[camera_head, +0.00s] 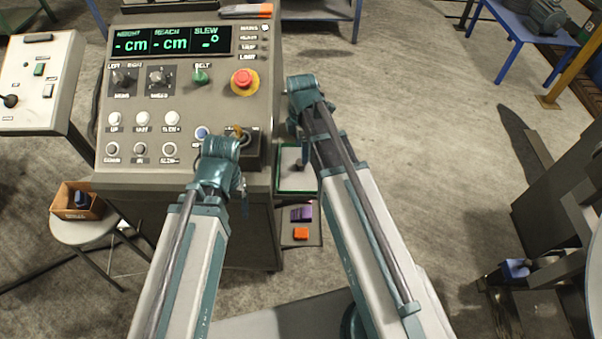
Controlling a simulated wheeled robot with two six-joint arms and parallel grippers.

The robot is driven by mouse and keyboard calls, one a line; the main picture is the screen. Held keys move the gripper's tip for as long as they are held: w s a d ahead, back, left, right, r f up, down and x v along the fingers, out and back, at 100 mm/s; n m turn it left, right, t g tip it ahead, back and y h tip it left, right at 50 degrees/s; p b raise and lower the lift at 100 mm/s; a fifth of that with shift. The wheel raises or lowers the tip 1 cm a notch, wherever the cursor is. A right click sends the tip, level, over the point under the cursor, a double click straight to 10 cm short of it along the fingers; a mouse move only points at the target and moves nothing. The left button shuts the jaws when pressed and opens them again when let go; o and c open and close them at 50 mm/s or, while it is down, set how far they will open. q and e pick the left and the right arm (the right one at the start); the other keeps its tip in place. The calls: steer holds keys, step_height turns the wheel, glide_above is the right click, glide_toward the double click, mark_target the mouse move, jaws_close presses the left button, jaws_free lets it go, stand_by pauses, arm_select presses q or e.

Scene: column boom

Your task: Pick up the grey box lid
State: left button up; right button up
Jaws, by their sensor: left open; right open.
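A pale grey flat panel with a green edge (290,180) lies low between my arms, to the right of the control console. It may be the grey box lid; I cannot tell for certain, as my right arm covers part of it. A small dark piece shows on it. My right gripper (295,130) points down above its far end, mostly hidden by my own wrist; it is open. My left gripper (243,188) is in front of the console's lower right corner, largely hidden behind my teal wrist; it is open. Neither gripper visibly holds anything.
The console (140,80) with buttons, a red stop button (244,82) and a display stands close ahead. A purple block (301,214) and an orange block (301,234) lie on a low shelf. A stool (85,231) bears an open box (75,212).

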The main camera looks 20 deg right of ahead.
mark_target(301, 166)
steer(key=f+b, duration=0.5)
steer(key=shift+s+a+f, duration=0.1)
steer(key=shift+s+f, duration=0.05)
steer(key=shift+s, duration=0.2)
jaws_close()
stand_by(0.3)
